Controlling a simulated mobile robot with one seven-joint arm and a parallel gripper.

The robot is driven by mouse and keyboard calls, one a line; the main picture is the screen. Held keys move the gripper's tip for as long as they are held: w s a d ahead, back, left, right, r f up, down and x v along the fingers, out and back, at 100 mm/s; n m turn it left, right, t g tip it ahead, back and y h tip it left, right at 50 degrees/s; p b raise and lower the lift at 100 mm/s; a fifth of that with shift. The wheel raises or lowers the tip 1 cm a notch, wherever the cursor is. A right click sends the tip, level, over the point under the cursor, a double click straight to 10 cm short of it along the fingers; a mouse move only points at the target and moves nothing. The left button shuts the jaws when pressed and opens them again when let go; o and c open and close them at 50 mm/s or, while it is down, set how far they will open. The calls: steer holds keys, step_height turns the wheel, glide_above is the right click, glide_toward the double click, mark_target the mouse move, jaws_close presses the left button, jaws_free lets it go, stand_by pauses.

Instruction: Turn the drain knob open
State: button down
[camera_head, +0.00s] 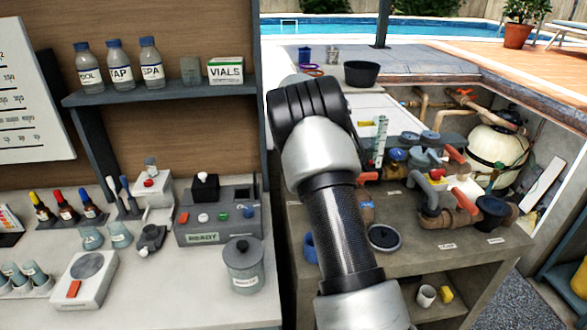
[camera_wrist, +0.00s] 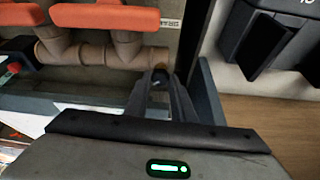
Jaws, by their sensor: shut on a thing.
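In the wrist view, my gripper (camera_wrist: 163,80) reaches up to the right end of a brown pipe (camera_wrist: 135,58). Its dark fingers are close together and shut on a small part there, which I take to be the drain knob. The fingertips hide most of it, so its angle cannot be told. Two orange valve handles (camera_wrist: 105,18) sit on the pipe fittings just beyond, apart from the fingers. In the head view my arm covers the gripper and the knob.
Orange-handled valves (camera_head: 466,201) and pipes crowd the grey bench (camera_head: 440,262) to the right of my arm. A dark-knobbed box (camera_wrist: 270,40) stands close to the right of the fingers in the wrist view. A counter with a grey tester (camera_head: 218,212) lies left.

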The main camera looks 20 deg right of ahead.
steer(key=n, duration=0.2)
steer(key=n+y, duration=0.1)
steer(key=shift+d+n+b, duration=0.3)
steer(key=shift+n+b, duration=0.05)
steer(key=shift+n, duration=0.05)
steer(key=n+y+p, duration=0.1)
steer(key=n, duration=0.2)
steer(key=shift+d+r+n+y, duration=0.1)
steer(key=shift+n+y, duration=0.2)
steer(key=shift+y, duration=0.1)
steer(key=n+y+p, duration=0.1)
steer(key=n+p, duration=0.1)
steer(key=n, duration=0.1)
steer(key=shift+w+d+g, duration=0.1)
steer(key=shift+d+g, duration=0.05)
steer(key=shift+g, duration=0.25)
steer(key=shift+w+n+g+y+p, duration=0.1)
steer(key=shift+n+g+y+p, duration=0.35)
steer(key=shift+n+p, duration=1.1)
steer(key=shift+n, duration=0.35)
steer(key=c, duration=1.5)
jaws_free()
steer(key=shift+c, duration=0.2)
